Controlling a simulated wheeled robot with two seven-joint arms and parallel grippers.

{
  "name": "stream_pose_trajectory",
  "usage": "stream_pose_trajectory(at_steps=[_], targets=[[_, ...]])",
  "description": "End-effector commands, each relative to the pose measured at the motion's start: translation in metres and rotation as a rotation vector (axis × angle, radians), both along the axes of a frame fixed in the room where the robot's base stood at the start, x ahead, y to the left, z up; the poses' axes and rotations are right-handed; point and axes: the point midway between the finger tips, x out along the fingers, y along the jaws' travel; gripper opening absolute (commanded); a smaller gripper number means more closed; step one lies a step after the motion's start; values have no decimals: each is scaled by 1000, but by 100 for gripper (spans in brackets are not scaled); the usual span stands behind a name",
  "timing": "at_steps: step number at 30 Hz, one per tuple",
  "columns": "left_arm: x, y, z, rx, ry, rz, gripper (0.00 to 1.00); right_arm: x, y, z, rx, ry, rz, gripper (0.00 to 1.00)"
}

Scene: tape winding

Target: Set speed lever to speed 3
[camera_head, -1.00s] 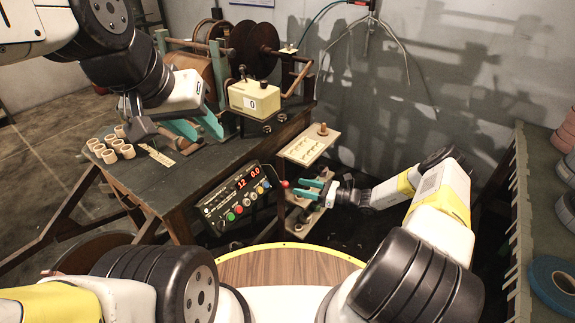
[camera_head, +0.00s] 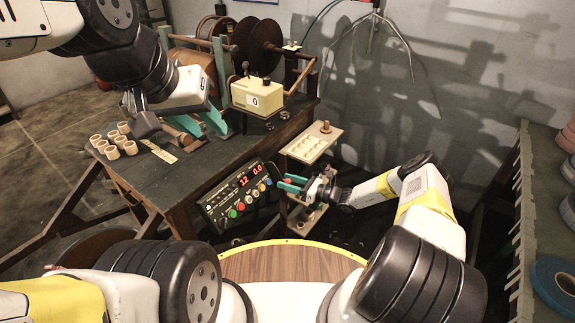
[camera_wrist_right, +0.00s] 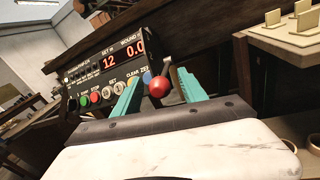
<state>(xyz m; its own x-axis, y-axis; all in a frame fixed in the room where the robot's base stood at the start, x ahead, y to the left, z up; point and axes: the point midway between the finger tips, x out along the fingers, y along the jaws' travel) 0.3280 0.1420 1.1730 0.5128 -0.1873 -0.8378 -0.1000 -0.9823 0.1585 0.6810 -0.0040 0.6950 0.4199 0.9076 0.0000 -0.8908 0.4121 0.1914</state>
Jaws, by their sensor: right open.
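The speed lever shows as a red ball knob (camera_head: 288,182) at the right end of the control panel (camera_head: 240,194). In the right wrist view the red knob (camera_wrist_right: 158,87) sits between my right gripper's two teal fingers, with a dark lever shaft behind it. My right gripper (camera_head: 284,184) is open around the knob; it also shows open in the right wrist view (camera_wrist_right: 155,82), its fingers apart from the knob. The lever's speed marks are not readable. My left gripper (camera_head: 198,128) is over the bench, its teal fingers apart.
The panel's red display (camera_wrist_right: 122,55) reads 12 and 0.0, above coloured buttons. A small wooden shelf with a peg board (camera_head: 311,143) stands just beyond my right gripper. The dark bench (camera_head: 165,185) holds several pale rings and the winding machine. A side table (camera_head: 545,210) is at right.

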Motion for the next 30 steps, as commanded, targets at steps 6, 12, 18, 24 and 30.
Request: stream_pose_trajectory(at_steps=[6, 12, 18, 24, 30], targets=[[0, 0, 0, 0, 0, 0, 36, 0, 0, 0, 0, 0, 1, 22], [0, 0, 0, 0, 0, 0, 36, 0, 0, 0, 0, 0, 0, 0], [0, 0, 0, 0, 0, 0, 36, 0, 0, 0, 0, 0, 0, 0], [0, 0, 0, 0, 0, 0, 36, 0, 0, 0, -1, 0, 0, 0], [0, 0, 0, 0, 0, 0, 36, 0, 0, 0, -1, 0, -1, 0]])
